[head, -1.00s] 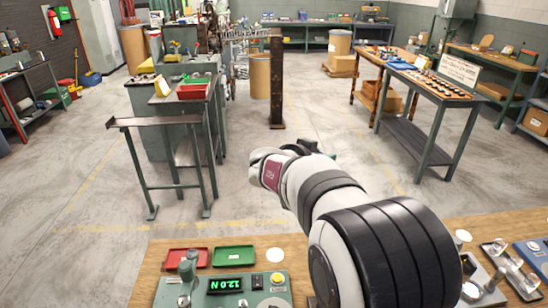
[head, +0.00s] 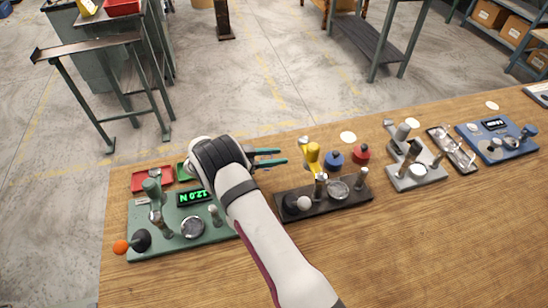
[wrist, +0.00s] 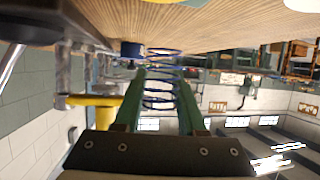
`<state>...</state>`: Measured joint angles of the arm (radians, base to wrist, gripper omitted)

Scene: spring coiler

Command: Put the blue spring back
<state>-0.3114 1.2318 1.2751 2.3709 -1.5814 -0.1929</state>
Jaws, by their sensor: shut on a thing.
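The blue spring (wrist: 160,92) is an open wire coil between the two green fingers of my gripper (wrist: 162,85) in the wrist view. My gripper is shut on it. In the head view my gripper (head: 283,156) is above the bench's back edge, fingers pointing right towards the yellow post (head: 312,153); the spring is too small to make out there. A blue knob-like piece (head: 334,158) and a red one (head: 361,152) stand right of the post. A blue piece (wrist: 132,49) also shows beside the spring in the wrist view, and the yellow post (wrist: 92,100) lies left.
A green tester (head: 170,238) with a lit display stands left on the wooden bench (head: 420,250). A dark fixture (head: 325,206) is just in front of the post. A grey fixture (head: 418,177) and a blue tester (head: 497,143) stand further right. The front bench is clear.

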